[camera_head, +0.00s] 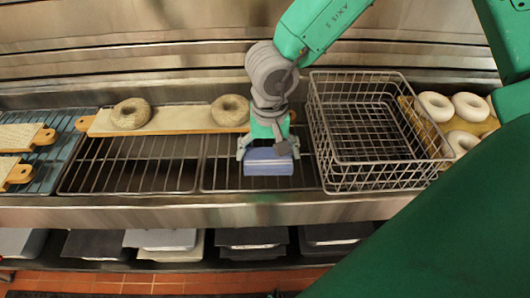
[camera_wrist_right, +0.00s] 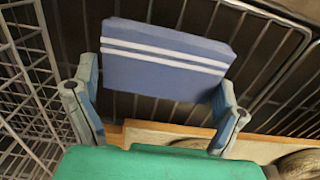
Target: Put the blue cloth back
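The blue cloth (camera_head: 268,167) is a folded block over the right part of the wire rack, left of the wire basket. In the right wrist view the blue cloth (camera_wrist_right: 160,72) shows two white stripes. My right gripper (camera_head: 268,150) points down at it, its fingers spread wide, one at each end of the cloth. In the right wrist view the fingers of my right gripper (camera_wrist_right: 158,95) lie close to both ends. I cannot tell whether they press on it, or whether the cloth rests on the rack. My left gripper is not in view.
A wire basket (camera_head: 368,186) stands just right of the cloth. Behind are a board (camera_head: 175,120) with two bagels and, right, a board with white bagels (camera_head: 437,106). More boards lie at left on a blue tray (camera_head: 62,150). The rack's middle section (camera_head: 130,172) is clear.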

